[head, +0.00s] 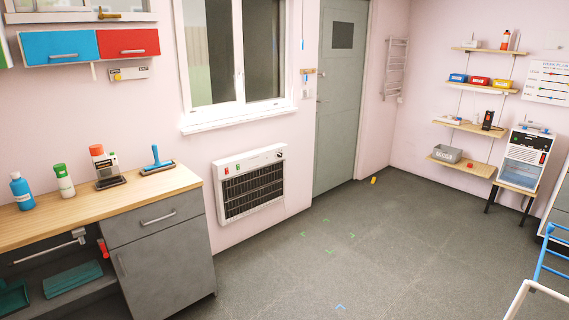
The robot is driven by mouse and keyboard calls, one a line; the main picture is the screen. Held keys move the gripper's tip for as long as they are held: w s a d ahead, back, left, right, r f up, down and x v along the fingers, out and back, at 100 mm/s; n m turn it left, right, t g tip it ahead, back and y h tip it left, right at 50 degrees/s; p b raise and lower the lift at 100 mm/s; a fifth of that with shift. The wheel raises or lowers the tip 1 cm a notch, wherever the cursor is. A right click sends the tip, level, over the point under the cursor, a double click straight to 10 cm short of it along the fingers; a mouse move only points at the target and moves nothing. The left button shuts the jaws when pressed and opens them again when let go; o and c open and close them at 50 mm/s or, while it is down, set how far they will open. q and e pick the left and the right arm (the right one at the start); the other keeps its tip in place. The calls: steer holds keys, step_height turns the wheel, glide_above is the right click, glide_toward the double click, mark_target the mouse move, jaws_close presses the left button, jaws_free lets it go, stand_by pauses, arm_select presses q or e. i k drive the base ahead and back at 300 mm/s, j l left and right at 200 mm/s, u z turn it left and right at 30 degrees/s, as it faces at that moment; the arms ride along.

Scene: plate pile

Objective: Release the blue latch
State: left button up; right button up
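I cannot make out a blue latch for certain. A small blue piece (302,44) hangs on the wall between the window and the grey door (336,120), too small to identify. The grey door looks shut. A blue cabinet front (40,46) with a bar handle is at the upper left beside a red one (125,42); both look shut. A brass-coloured latch or handle (108,14) is above them. Neither of my grippers is in view.
A wooden counter (130,197) at the left holds bottles and a blue-handled tool (157,157). A heater (250,184) hangs below the window (238,60). Shelves (470,127) and a white appliance (523,162) are at the right. A blue-white frame (543,268) is at lower right. The middle floor is open.

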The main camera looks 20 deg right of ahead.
mark_target(550, 228)
steer(key=i+z, duration=0.2)
steer(key=z, duration=0.2)
steer(key=i+z, duration=0.15)
steer(key=z, duration=0.3)
steer(key=i+z, duration=0.2)
steer(key=z, duration=0.2)
steer(key=i+j+z, duration=0.1)
steer(key=z, duration=0.35)
steer(key=i+j+z, duration=0.2)
steer(key=z, duration=0.2)
steer(key=i+j+z, duration=0.2)
steer(key=z, duration=0.15)
steer(key=i+j+z, duration=0.35)
steer(key=j+z, duration=0.1)
steer(key=z, duration=1)
steer(key=i+j, duration=0.05)
